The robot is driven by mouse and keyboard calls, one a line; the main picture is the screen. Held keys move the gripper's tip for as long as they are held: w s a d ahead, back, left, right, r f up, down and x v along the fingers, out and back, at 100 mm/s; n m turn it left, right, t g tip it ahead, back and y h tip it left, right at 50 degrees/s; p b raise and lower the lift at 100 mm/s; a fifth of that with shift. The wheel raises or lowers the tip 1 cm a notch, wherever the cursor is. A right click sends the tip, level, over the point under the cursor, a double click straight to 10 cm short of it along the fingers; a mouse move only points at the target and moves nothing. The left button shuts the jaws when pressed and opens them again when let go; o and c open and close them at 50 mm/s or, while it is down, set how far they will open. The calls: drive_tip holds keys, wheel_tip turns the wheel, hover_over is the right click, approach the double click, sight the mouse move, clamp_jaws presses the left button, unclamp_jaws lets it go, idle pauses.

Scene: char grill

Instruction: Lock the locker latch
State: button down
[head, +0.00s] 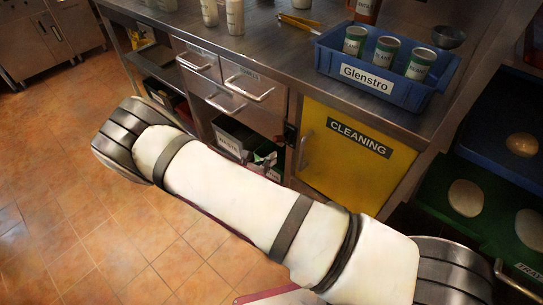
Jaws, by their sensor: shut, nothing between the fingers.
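The locker is a steel cabinet under the counter with a yellow door (341,165) labelled CLEANING. The door looks closed, with a vertical metal handle (302,152) along its left side. A small dark latch-like piece with a bit of red (290,133) sits at the door's upper left edge. It is too small to tell its position. My white arm crosses in front and covers the area below the door. My gripper is not visible in the head view.
Drawers with protruding handles (249,86) and open shelves are left of the locker. Trays (455,205) with round items stand at right. Tiled floor is open at left.

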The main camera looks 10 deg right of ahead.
drive_tip(key=v, duration=1)
drive_tip(key=shift+s+p, duration=0.2)
drive_tip(key=shift+p, duration=0.1)
drive_tip(key=shift+a+f, duration=0.1)
drive_tip(key=s+d+r+m+g+y+p, duration=0.1)
drive_tip(key=s+d+r+m+g, duration=0.3)
drive_tip(key=r, duration=0.5)
drive_tip(key=s+d+r+m+g+y+p, duration=0.1)
drive_tip(key=s+d+r+m+g+p, duration=0.15)
drive_tip(key=r+m, duration=0.5)
drive_tip(key=s+d+r+m+g+y+p, duration=0.15)
drive_tip(key=d+r+m, duration=0.25)
drive_tip(key=r, duration=0.7)
drive_tip(key=s+d+r+m+t+y+p, duration=0.1)
drive_tip(key=s+r+m+y, duration=0.3)
drive_tip(key=s+r, duration=0.6)
drive_tip(key=s+d+r+m+t+y+p, duration=0.1)
drive_tip(key=s+r+m+t+y+p, duration=0.1)
drive_tip(key=s+r+m, duration=0.6)
drive_tip(key=s+r+y+p, duration=0.1)
drive_tip(key=s+y, duration=0.1)
drive_tip(key=s, duration=0.2)
drive_tip(key=shift+s+d+r+p, duration=0.2)
drive_tip(key=shift+s+r+p, duration=0.05)
drive_tip(key=shift+r+p, duration=0.15)
